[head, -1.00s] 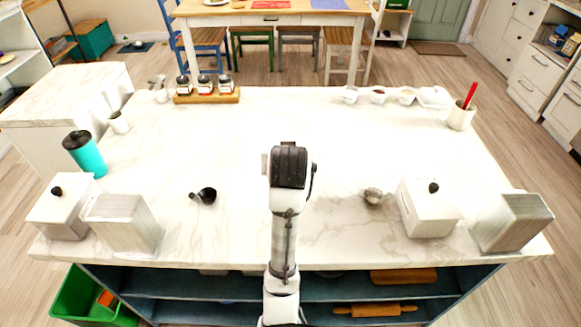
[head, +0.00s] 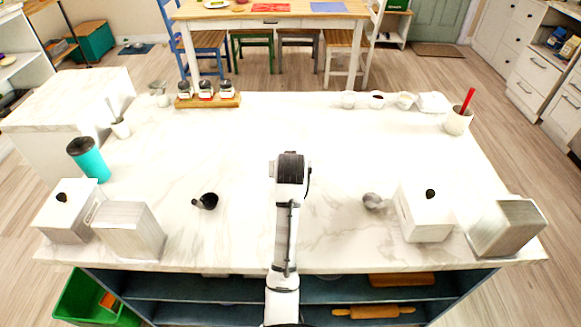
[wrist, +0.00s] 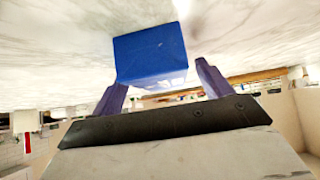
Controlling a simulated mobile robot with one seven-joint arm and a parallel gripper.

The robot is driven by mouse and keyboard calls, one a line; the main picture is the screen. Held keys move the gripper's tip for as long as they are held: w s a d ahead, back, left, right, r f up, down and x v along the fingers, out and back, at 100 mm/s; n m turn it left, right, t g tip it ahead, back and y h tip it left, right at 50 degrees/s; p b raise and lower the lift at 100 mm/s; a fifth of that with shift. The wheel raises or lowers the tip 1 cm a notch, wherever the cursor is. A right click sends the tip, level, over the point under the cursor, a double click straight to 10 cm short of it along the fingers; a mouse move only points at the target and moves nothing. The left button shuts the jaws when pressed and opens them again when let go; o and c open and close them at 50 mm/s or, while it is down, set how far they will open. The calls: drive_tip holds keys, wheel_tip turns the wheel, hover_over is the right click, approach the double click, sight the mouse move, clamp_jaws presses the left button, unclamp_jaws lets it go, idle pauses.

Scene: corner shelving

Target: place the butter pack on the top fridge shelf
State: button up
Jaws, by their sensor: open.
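A blue box-shaped pack (wrist: 150,55) with a pale side, possibly the butter pack, sits against the white marble surface in the wrist view. My gripper (wrist: 160,75) is open, with one purple finger on each side of the pack. The pack's lower part reaches into the space between the fingers, and a gap shows beside it. I cannot tell whether either finger touches it. In the head view my arm covers the middle of the counter, and neither the pack nor the fingers show. No fridge shelf can be made out.
The marble counter (head: 300,130) is mostly clear. White lidded jars (head: 427,213) and grey blocks (head: 130,230) stand at its front corners. A black scoop (head: 206,201) and a grey one (head: 373,202) lie nearer my arm. A teal cup (head: 88,158) stands left. Spice jars (head: 206,90) stand far back.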

drive_tip(key=shift+w+f, duration=0.45)
drive_tip(key=shift+f, duration=0.05)
drive_tip(key=shift+r, duration=0.1)
drive_tip(key=c, duration=1.3)
